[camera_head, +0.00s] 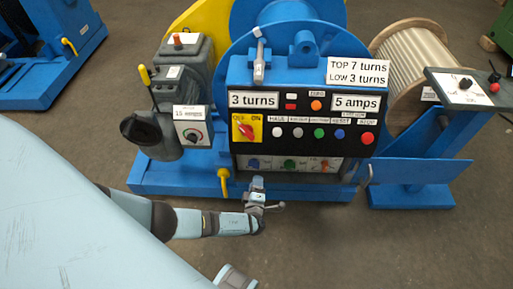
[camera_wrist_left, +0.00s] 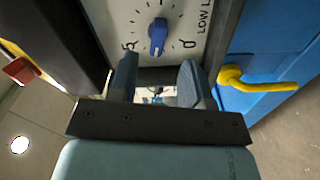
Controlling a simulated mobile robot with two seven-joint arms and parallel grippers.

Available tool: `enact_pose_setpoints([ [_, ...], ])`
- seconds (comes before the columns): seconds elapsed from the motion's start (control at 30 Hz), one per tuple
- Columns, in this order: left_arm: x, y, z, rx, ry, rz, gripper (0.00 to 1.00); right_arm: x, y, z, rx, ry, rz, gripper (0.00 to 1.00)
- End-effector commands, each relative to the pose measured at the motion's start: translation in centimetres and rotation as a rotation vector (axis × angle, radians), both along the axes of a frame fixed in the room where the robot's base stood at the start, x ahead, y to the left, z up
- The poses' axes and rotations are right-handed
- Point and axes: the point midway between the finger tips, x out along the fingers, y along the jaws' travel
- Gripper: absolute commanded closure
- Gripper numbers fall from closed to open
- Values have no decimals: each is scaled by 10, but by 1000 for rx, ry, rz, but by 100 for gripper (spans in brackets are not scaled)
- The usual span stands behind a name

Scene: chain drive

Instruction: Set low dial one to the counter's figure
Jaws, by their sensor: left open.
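The counter display (camera_head: 254,100) on the control panel reads "3 turns". A white placard (camera_head: 358,72) above it reads "TOP 7 turns, LOW 3 turns". A row of small dials is low on the panel, with a blue dial (camera_head: 253,163) at its left. A blue knob (camera_wrist_left: 158,37) shows in the left wrist view on a white scale, with 5 at left, 0 at right and part of the word "LOW" beside it.
A yellow handle (camera_wrist_left: 255,79) sits right of the fingers in the left wrist view. A yellow lever (camera_head: 223,182) stands left of my gripper in the head view. A grey motor box (camera_head: 180,75) is left of the panel. The floor (camera_head: 330,245) in front is clear.

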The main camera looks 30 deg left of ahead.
Motion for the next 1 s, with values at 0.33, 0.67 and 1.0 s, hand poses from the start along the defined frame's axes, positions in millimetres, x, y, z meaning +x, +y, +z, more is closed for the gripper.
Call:
enact_pose_setpoints([
  [0.33,-32,-20,0,-1,-1,0,55,-1,-1,3,3,12,-6,59],
  [0.67,-33,-21,0,-1,-1,0,55,0,-1,3,3,13,-6,59],
  [1.0,-33,-20,0,0,0,0,55,0,-1,3,2,11,-7,59],
])
